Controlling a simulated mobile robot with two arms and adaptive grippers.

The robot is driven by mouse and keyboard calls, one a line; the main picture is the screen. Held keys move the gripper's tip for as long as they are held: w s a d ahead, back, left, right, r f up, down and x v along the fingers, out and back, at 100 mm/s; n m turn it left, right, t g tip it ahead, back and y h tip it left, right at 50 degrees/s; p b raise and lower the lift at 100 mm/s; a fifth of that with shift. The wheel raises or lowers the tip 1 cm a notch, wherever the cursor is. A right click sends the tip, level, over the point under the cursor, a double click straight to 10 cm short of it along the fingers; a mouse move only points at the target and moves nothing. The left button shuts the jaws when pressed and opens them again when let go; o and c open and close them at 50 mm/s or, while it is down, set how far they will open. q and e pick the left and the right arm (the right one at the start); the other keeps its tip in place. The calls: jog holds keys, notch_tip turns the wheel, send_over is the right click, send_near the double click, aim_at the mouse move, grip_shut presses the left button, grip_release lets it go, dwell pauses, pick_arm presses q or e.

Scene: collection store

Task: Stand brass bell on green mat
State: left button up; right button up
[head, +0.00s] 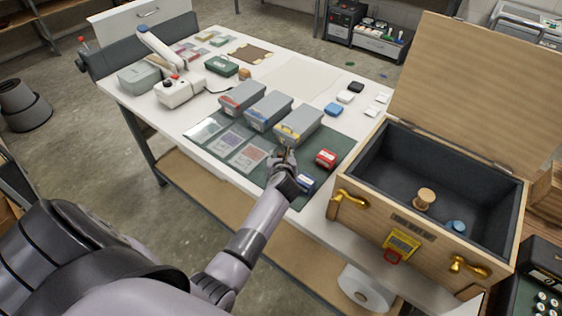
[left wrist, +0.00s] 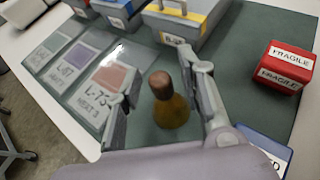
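The brass bell (left wrist: 172,111), with a brown wooden handle, shows in the left wrist view between the fingers of my left gripper (left wrist: 164,95). It looks upright over the green mat (left wrist: 225,62); whether its base touches the mat I cannot tell. The fingers are apart, one on each side of the bell, with a gap visible on the left. In the head view my left gripper (head: 284,154) is above the front part of the green mat (head: 258,174) and mostly hides the bell. My right gripper is not in view.
Grey bins (head: 298,124) stand behind the gripper, printed cards (head: 249,155) lie to its left. A red FRAGILE box (head: 326,158) and a blue box (head: 306,183) are at its right. A large open wooden chest (head: 350,206) stands farther right.

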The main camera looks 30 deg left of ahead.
pick_arm(q)
jog(key=b+v, duration=0.1)
jog(key=v, duration=1)
jog(key=shift+s+d, duration=0.15)
jog(key=shift+s, duration=0.2)
